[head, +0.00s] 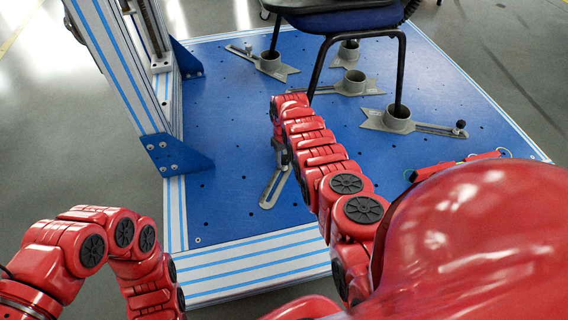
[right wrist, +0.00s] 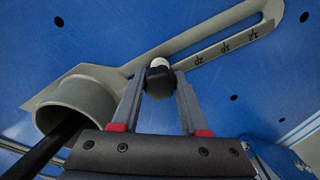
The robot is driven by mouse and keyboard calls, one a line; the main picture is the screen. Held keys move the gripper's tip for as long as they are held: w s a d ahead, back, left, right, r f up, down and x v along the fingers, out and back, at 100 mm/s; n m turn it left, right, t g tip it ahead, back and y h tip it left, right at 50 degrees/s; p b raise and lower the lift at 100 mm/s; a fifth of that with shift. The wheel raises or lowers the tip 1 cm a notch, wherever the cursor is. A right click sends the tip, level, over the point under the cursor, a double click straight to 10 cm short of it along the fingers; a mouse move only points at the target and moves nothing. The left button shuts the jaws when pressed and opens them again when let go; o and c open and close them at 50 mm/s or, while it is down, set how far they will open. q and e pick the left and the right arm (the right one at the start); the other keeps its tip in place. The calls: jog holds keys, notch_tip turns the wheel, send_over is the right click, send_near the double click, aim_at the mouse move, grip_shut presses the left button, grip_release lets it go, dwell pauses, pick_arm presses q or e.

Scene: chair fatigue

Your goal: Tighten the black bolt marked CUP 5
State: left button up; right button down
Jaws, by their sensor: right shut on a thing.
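A black bolt with a pale top (right wrist: 159,82) sits at the slot of a grey slotted bracket (right wrist: 225,38) in the right wrist view. My right gripper (right wrist: 158,92) is shut on the bolt, one finger on each side. The grey cup (right wrist: 108,88) of this bracket is at the left, with a dark chair leg (right wrist: 48,150) in it. I cannot read a CUP 5 mark. In the head view the bracket's slotted end (head: 272,188) shows below my right forearm, which hides most of the cup and bolt. My left arm is at lower left; its gripper is out of view.
Several other cup brackets (head: 352,84) lie on the blue base plate (head: 225,212), one (head: 397,119) around a chair leg. The chair (head: 345,20) stands above. A striped upright frame (head: 112,65) rises at left. A red object (head: 483,156) lies near the right edge.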

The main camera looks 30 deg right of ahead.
jog(key=m, duration=0.4)
jog(key=m, duration=0.2)
jog(key=shift+a+m, duration=0.1)
jog(key=shift+m, duration=0.9)
